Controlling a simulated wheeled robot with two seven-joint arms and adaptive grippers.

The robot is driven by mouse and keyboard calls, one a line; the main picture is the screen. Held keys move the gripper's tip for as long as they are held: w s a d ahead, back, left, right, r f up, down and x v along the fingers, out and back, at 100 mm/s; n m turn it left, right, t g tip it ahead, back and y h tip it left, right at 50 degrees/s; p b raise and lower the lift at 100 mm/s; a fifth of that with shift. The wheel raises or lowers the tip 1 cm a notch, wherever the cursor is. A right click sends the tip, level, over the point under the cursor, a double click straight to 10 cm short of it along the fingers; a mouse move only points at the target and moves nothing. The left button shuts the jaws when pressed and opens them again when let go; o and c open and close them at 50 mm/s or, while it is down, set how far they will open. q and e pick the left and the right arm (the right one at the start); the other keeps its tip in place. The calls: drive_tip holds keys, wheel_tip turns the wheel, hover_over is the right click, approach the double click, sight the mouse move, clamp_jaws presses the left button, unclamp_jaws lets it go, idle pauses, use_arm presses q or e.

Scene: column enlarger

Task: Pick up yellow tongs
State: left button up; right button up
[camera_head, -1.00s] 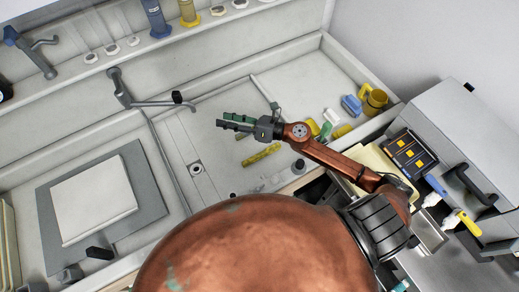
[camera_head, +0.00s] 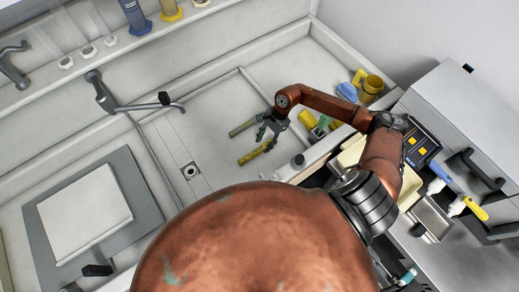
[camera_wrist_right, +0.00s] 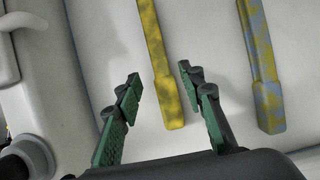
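The yellow tongs (camera_head: 253,155) lie on the light sink floor, left of my right gripper (camera_head: 264,140). In the right wrist view, these yellow, grey-flecked tongs (camera_wrist_right: 168,90) run down from the top edge, their near end between the two green-padded fingers. My right gripper (camera_wrist_right: 159,76) is open, with a gap on both sides of the tongs; I cannot tell how far above them it is. A second pair of tongs, blue-grey and yellow (camera_wrist_right: 264,85), lies to the right and also shows in the head view (camera_head: 243,128). My left gripper is not in view.
The sink wall (camera_head: 315,160) runs close to my right arm. A yellow jug (camera_head: 372,86), a blue item (camera_head: 347,92) and small yellow containers (camera_head: 307,119) stand in the sink's right end. A faucet (camera_head: 140,105) reaches over the sink at left. The middle floor is clear.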

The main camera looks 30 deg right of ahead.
sight(260, 149)
drive_tip(key=shift+x, duration=1.65)
drive_tip(key=shift+a+r, duration=0.1)
drive_tip(key=shift+a, duration=0.1)
clamp_jaws()
